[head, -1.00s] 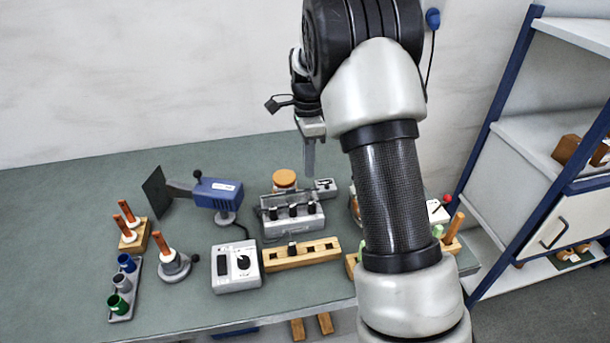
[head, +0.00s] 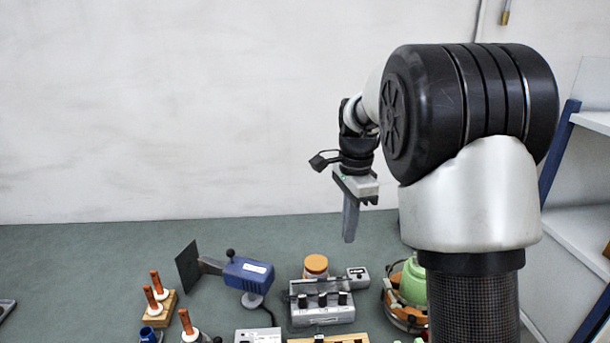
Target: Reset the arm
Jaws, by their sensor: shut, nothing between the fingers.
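My gripper (head: 351,220) hangs from my raised arm, fingers pointing down, right of the middle in the head view. Its fingers are together with nothing between them. It is above the rear part of the green table (head: 90,270), apart from everything on it. The grey device with black knobs (head: 322,303) and the orange-lidded jar (head: 316,265) stand below it in the picture. My arm hides part of the table's right side.
A blue tool with a dark plate (head: 246,273) stands left of the device. Wooden blocks with orange-handled pieces (head: 157,300) are at the lower left. A green rounded object (head: 413,283) is beside my arm. A blue-framed shelf (head: 562,150) stands at the right. The back-left table is mostly clear.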

